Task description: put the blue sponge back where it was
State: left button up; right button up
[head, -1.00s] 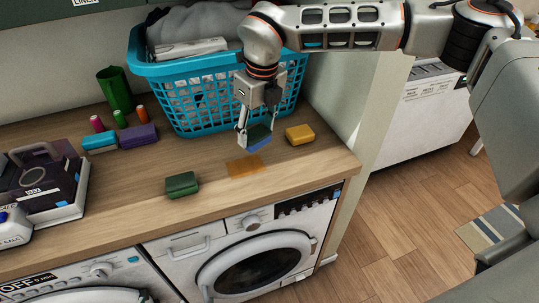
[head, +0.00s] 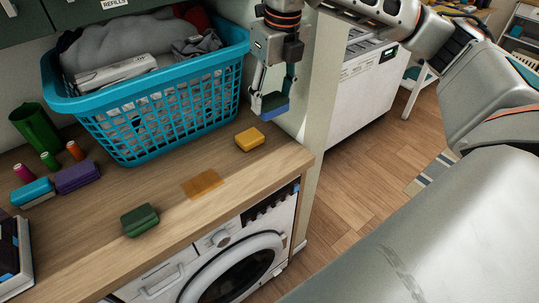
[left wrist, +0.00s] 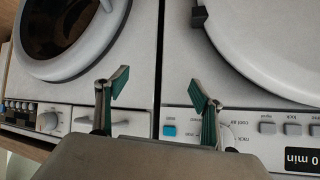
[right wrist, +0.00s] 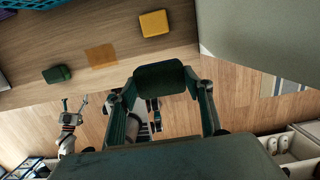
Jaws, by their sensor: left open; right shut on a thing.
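My right gripper (head: 270,92) is shut on a blue sponge (head: 274,112) with a dark green top layer. It holds the sponge in the air, by the counter's right end and beyond the yellow sponge (head: 249,139). In the right wrist view the sponge's dark green face (right wrist: 160,78) shows between the fingers. A flat orange patch (head: 202,184) lies bare on the wooden counter (head: 105,205). My left gripper (left wrist: 160,88) is open and empty in front of the white washing machines; it is outside the head view.
A green sponge (head: 140,220) lies near the counter's front edge. A light blue sponge (head: 32,193) and a purple one (head: 77,177) lie at the left by spools and a green jug (head: 36,128). A full teal basket (head: 165,118) stands behind. Floor is open at right.

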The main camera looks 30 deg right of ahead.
notch_tip(320, 180, down, 13)
jog(key=shift+f+p, duration=0.2)
jog(key=shift+p, duration=0.1)
jog(key=shift+f, duration=2.3)
pick_arm(q)
jog(key=shift+s+a, duration=0.3)
jog(key=shift+s, duration=0.05)
pick_arm(e)
jog(key=shift+f, duration=0.1)
pick_arm(q)
jog(key=shift+f, duration=0.1)
pick_arm(e)
jog(key=shift+f, duration=0.1)
jog(key=o, duration=0.9)
pick_arm(q)
jog(key=shift+d, duration=0.1)
pick_arm(e)
jog(key=shift+o, duration=0.2)
